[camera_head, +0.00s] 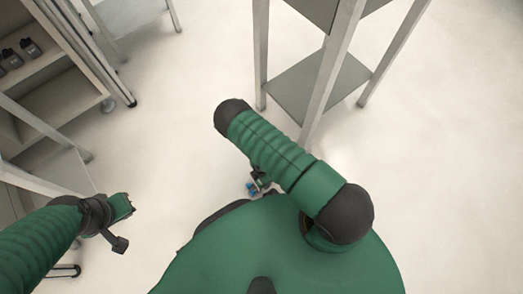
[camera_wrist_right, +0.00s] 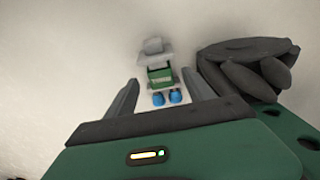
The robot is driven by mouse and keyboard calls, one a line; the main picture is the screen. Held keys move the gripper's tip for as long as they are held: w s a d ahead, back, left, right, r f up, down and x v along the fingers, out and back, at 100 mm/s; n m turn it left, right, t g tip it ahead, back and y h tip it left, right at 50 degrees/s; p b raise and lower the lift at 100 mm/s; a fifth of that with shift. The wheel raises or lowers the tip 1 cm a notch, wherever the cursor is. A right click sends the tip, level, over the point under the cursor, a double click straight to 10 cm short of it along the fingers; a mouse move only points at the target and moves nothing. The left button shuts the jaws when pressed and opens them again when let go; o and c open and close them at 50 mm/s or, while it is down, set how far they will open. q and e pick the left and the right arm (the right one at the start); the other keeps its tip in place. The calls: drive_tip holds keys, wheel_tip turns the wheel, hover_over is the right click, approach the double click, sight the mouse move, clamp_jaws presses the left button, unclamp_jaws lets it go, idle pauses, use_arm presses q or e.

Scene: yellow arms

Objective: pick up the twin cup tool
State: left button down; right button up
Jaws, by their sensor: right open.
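The twin cup tool (camera_wrist_right: 160,78) shows in the right wrist view as a green and grey piece with two blue cups on its near side. It lies between the two dark fingers of my right gripper (camera_wrist_right: 158,100), with a gap to each finger. The gripper is open. In the head view, blue parts of the tool (camera_head: 251,188) show just below my right upper arm, which hides most of the right gripper. My left gripper (camera_head: 122,222) is at the lower left of the head view, far from the tool; its finger opening is not clear.
A grey shelf rack (camera_head: 318,85) stands at the top, beyond my right arm. A shelving unit (camera_head: 75,85) with several small dark items (camera_head: 20,52) stands at the left. The pale floor (camera_head: 180,120) between them is clear.

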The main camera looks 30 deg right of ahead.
wheel_tip(320, 180, down, 4)
drive_tip(key=shift+f+b, duration=0.1)
drive_tip(key=shift+b, duration=0.9)
use_arm(q)
drive_tip(key=x, duration=0.3)
drive_tip(key=shift+s, duration=0.35)
use_arm(e)
clamp_jaws()
